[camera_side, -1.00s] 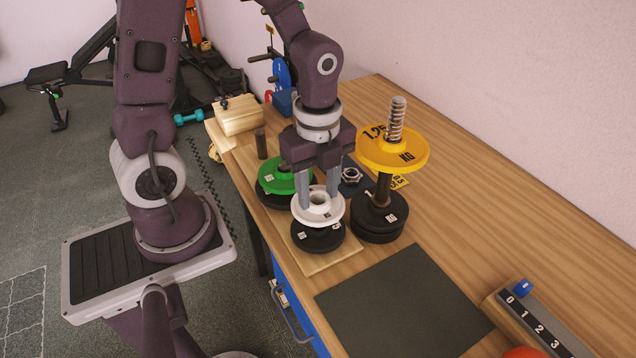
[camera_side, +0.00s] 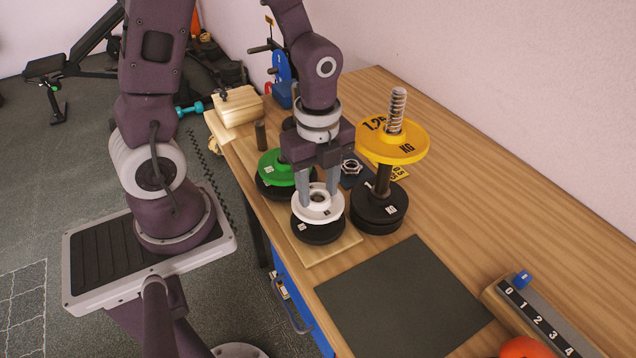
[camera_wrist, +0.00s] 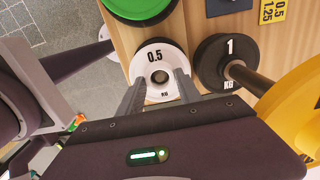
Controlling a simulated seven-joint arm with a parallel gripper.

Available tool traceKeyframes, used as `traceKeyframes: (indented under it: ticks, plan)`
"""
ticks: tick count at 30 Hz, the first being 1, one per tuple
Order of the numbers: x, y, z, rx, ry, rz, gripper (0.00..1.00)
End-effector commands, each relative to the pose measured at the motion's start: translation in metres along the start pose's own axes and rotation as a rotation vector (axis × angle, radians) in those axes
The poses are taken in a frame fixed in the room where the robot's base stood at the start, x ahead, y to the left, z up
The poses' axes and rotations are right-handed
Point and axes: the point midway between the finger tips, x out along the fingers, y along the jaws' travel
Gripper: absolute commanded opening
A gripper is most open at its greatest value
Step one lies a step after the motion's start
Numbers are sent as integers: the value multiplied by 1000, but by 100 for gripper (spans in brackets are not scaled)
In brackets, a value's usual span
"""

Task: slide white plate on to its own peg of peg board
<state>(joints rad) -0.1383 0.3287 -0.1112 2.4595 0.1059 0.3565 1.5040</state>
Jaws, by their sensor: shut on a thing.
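The white plate (camera_side: 311,213), marked 0.5 in the wrist view (camera_wrist: 145,68), lies level on top of black plates (camera_side: 318,233) at the front end of the wooden peg board (camera_side: 345,245). My gripper (camera_side: 318,192) points straight down, its two fingers shut on the raised hub of the white plate. In the wrist view the plate's centre hole shows between the fingertips, with something darker inside. The peg under the white plate is mostly hidden, so I cannot tell how far it reaches through.
A green plate (camera_side: 271,168) lies on black plates behind. A bare dark peg (camera_side: 260,135) stands farther back. To the right, a yellow plate (camera_side: 410,149) sits high on a post above black plates (camera_side: 379,212). A dark mat (camera_side: 400,295) lies clear in front.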

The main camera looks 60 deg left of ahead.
Motion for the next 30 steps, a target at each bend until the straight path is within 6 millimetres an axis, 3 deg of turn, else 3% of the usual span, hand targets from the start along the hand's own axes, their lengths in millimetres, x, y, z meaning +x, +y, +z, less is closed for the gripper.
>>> traceKeyframes:
  ticks: [21, 22, 26, 30]
  plan:
    - [20, 0, 0, 0, 1, 0, 0]
    - [20, 0, 0, 0, 1, 0, 43]
    - [20, 0, 0, 0, 1, 0, 67]
    - [20, 0, 0, 0, 1, 0, 67]
